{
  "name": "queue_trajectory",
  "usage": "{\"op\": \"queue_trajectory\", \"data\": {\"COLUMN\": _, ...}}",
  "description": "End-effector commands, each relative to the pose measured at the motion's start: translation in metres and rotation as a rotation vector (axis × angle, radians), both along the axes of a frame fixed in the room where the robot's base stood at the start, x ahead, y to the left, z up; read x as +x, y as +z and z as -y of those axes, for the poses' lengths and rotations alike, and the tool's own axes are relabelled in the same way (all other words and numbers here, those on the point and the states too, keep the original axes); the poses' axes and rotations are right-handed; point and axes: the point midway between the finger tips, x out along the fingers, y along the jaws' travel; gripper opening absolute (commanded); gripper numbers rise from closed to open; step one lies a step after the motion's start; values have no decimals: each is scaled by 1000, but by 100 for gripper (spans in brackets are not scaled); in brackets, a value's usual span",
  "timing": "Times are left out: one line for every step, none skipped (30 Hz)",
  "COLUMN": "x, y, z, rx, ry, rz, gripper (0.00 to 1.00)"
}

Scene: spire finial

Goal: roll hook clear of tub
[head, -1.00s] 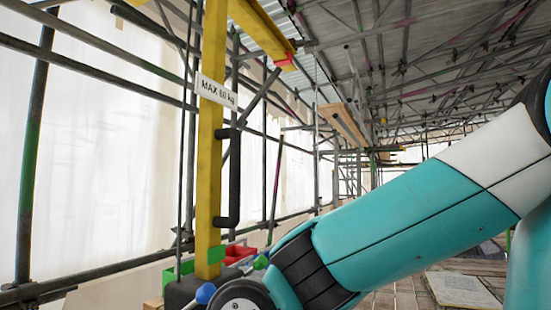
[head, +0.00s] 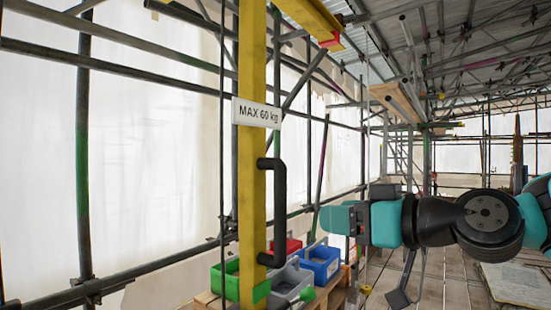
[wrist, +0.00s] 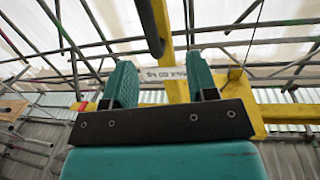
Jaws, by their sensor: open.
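A yellow post (head: 252,190) with a "MAX 60 kg" sign (head: 257,112) carries a black handle (head: 280,210) on its right side. Open tubs stand low near it: green (head: 230,277), grey (head: 290,282), blue (head: 320,262) and red (head: 287,247). I cannot tell which tub is meant. I cannot make out a hook in either view. My gripper (head: 335,218) points left, to the right of the handle and apart from it. In the wrist view my gripper (wrist: 160,85) is open and empty, with a dark bar (wrist: 150,25), likely the handle, beyond the fingers.
A yellow beam (head: 305,15) with a red end reaches right from the post top. A dark vertical line (head: 222,150) runs left of the post. Scaffold tubes (head: 83,150) and white sheeting stand behind. Wooden boards (head: 450,290) cover the floor at right.

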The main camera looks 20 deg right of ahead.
Motion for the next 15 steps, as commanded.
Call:
{"op": "queue_trajectory", "data": {"x": 1, "y": 16, "z": 9, "rx": 5, "ry": -31, "rz": 37, "gripper": 53}}
{"op": "queue_trajectory", "data": {"x": 2, "y": 20, "z": 12, "rx": 6, "ry": -42, "rz": 55, "gripper": 53}}
{"op": "queue_trajectory", "data": {"x": 2, "y": 24, "z": 15, "rx": 9, "ry": -51, "rz": 72, "gripper": 53}}
{"op": "queue_trajectory", "data": {"x": 3, "y": 25, "z": 15, "rx": 9, "ry": -55, "rz": 80, "gripper": 53}}
{"op": "queue_trajectory", "data": {"x": 4, "y": 25, "z": 15, "rx": 9, "ry": -56, "rz": 83, "gripper": 53}}
{"op": "queue_trajectory", "data": {"x": 6, "y": 24, "z": 15, "rx": 8, "ry": -56, "rz": 84, "gripper": 53}}
{"op": "queue_trajectory", "data": {"x": 8, "y": 23, "z": 13, "rx": 8, "ry": -55, "rz": 84, "gripper": 53}}
{"op": "queue_trajectory", "data": {"x": 11, "y": 23, "z": 12, "rx": 9, "ry": -53, "rz": 84, "gripper": 53}}
{"op": "queue_trajectory", "data": {"x": 15, "y": 22, "z": 10, "rx": 8, "ry": -51, "rz": 84, "gripper": 53}}
{"op": "queue_trajectory", "data": {"x": 18, "y": 22, "z": 8, "rx": 8, "ry": -51, "rz": 83, "gripper": 53}}
{"op": "queue_trajectory", "data": {"x": 21, "y": 22, "z": 6, "rx": 9, "ry": -49, "rz": 83, "gripper": 53}}
{"op": "queue_trajectory", "data": {"x": 26, "y": 22, "z": 3, "rx": 9, "ry": -48, "rz": 86, "gripper": 53}}
{"op": "queue_trajectory", "data": {"x": 29, "y": 21, "z": 1, "rx": 9, "ry": -47, "rz": 86, "gripper": 53}}
{"op": "queue_trajectory", "data": {"x": 31, "y": 15, "z": 2, "rx": 3, "ry": -48, "rz": 86, "gripper": 53}}
{"op": "queue_trajectory", "data": {"x": 34, "y": 13, "z": 1, "rx": 1, "ry": -46, "rz": 85, "gripper": 53}}
